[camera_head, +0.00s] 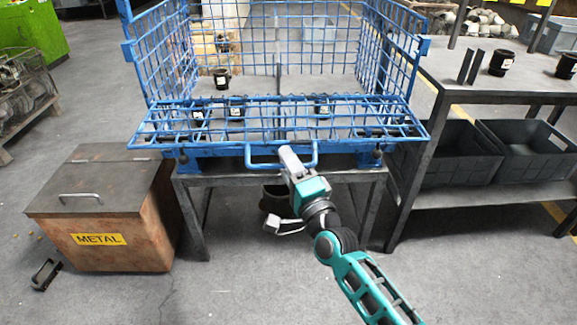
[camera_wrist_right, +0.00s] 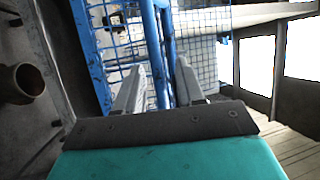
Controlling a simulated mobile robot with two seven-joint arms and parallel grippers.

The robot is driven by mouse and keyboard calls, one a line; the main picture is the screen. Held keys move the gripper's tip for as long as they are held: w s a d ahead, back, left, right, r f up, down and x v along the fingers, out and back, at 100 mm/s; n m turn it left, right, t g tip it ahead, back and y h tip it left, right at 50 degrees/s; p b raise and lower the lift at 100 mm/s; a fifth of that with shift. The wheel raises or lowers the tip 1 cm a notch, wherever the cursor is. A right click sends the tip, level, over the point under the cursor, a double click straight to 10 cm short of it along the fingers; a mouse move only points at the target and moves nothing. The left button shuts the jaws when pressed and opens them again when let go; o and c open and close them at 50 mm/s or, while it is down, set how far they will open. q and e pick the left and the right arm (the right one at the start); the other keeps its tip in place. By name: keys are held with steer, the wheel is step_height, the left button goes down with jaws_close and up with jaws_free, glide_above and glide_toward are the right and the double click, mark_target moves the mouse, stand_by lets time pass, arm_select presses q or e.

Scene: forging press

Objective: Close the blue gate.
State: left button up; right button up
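The blue gate (camera_head: 350,125) is the wire-mesh front panel of a blue cage (camera_head: 178,55). It is folded down, lying nearly flat across the front, so the cage front stands open above it. A blue U-shaped handle (camera_head: 262,165) sticks out from its front edge. My right gripper (camera_head: 290,156) is at this handle, near its middle. In the right wrist view, my right gripper's fingers (camera_wrist_right: 163,75) are apart, with blue bars (camera_wrist_right: 154,45) showing between them. I cannot tell whether they touch the handle. My left gripper is not in view.
The cage stands on a dark metal table (camera_head: 195,215). A rusty box marked METAL (camera_head: 120,235) stands at left. At right is a workbench (camera_head: 470,75) with black cups (camera_head: 502,63) and dark crates (camera_head: 440,155) below. Black cups (camera_head: 221,79) are inside the cage. Front floor is mostly clear.

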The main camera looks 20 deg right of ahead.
steer(key=shift+c, duration=0.2)
jaws_close()
stand_by(0.5)
